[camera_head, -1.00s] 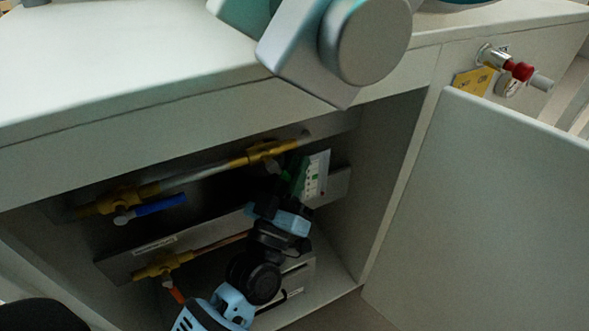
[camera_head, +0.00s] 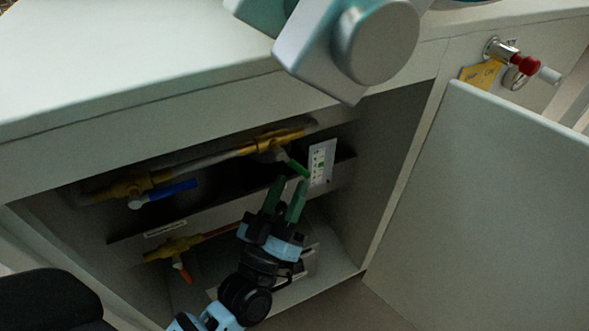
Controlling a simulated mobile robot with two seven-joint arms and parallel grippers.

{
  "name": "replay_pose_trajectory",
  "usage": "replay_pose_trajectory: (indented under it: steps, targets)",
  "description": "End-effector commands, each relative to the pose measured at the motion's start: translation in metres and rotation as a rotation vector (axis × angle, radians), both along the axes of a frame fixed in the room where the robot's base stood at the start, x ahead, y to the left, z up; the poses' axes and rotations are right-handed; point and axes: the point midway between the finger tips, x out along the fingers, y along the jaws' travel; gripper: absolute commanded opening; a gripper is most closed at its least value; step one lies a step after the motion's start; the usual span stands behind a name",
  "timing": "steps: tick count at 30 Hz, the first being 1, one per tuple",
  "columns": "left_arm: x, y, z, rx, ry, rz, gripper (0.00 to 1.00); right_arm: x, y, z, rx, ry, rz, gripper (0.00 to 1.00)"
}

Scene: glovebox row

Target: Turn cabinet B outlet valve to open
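Inside the open cabinet are brass valves on pipes. One valve (camera_head: 268,145) at the upper right has a green lever (camera_head: 297,168), slanting down to the right. Another at the upper left has a blue lever (camera_head: 172,193), nearly along its pipe. I cannot read which valve is the outlet. My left gripper (camera_head: 285,190), with two green fingers, points up inside the cabinet. Its fingers are apart with nothing between them, just below and left of the green lever's end. My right gripper is not in view.
The cabinet door (camera_head: 480,215) stands open on the right. The worktop (camera_head: 130,70) overhangs the opening. A white label card (camera_head: 320,163) is right beside the green lever. A red-and-silver fitting with a yellow tag (camera_head: 481,74) is on the front, upper right.

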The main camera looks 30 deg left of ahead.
Motion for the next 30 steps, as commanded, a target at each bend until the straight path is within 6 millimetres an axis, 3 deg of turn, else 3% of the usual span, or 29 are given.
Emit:
replay_pose_trajectory:
  steps: [11, 17, 20, 30]
  targets:
    - [-0.009, 0.000, -0.005, 0.000, 0.000, 0.000, 0.35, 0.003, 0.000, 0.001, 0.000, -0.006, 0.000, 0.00]
    - [-0.011, 0.000, -0.007, -0.044, -0.001, -0.027, 0.13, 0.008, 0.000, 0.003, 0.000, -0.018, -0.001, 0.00]
    - [-0.016, 0.000, -0.012, -0.151, -0.002, -0.089, 0.00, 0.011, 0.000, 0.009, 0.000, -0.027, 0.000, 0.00]
    - [-0.049, 0.009, -0.044, -0.754, -0.015, -0.428, 0.00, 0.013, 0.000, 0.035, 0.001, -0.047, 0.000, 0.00]
